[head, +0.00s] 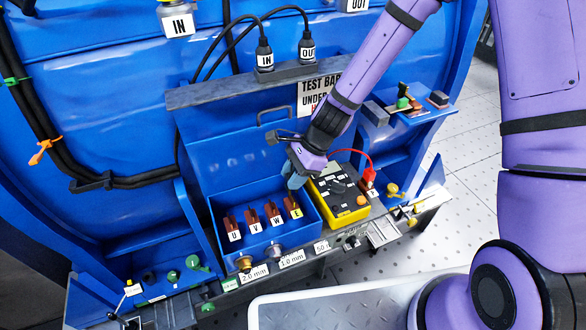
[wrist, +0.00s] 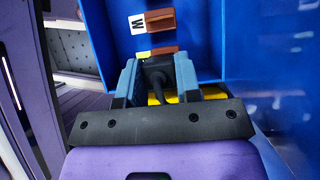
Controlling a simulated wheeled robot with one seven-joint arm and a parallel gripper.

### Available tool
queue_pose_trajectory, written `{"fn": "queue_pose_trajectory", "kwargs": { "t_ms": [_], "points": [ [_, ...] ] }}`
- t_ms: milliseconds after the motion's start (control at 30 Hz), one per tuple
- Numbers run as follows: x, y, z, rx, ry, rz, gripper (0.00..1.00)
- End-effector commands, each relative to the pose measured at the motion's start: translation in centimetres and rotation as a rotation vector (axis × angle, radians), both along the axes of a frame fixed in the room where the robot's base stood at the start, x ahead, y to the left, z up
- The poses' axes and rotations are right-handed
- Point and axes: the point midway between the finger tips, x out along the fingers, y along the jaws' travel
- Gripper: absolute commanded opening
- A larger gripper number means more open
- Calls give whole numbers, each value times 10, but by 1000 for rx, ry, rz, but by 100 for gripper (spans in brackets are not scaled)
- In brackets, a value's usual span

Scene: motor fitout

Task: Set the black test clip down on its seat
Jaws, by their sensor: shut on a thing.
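My gripper (head: 294,182) is low at the right end of the open blue terminal box (head: 217,222), close to the terminal marked E (head: 292,206) and left of the yellow meter (head: 352,215). In the wrist view its two grey-blue fingers are closed on the black test clip (wrist: 158,72). The clip lies over or right beside a brown terminal (wrist: 160,50); I cannot tell whether they touch. In the head view the fingers hide the clip. A red clip (head: 369,176) with a red lead stands at the meter's right side. I cannot make out the black clip's seat.
Brown terminals marked U (head: 230,222), V and W stand in the box. Its raised lid (head: 225,160) is behind my gripper. IN and OUT plugs (head: 264,55) sit on a grey bar above. A small blue shelf (head: 420,108) holds parts at the right.

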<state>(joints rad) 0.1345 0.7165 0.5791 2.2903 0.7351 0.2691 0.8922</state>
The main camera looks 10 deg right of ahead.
Motion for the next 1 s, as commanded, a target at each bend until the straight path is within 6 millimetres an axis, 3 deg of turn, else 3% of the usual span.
{"fn": "queue_pose_trajectory", "kwargs": {
  "t_ms": [300,1000],
  "points": [
    [0,0,-17,1,1,1,7],
    [0,0,-19,0,0,1,7]
  ]
}}
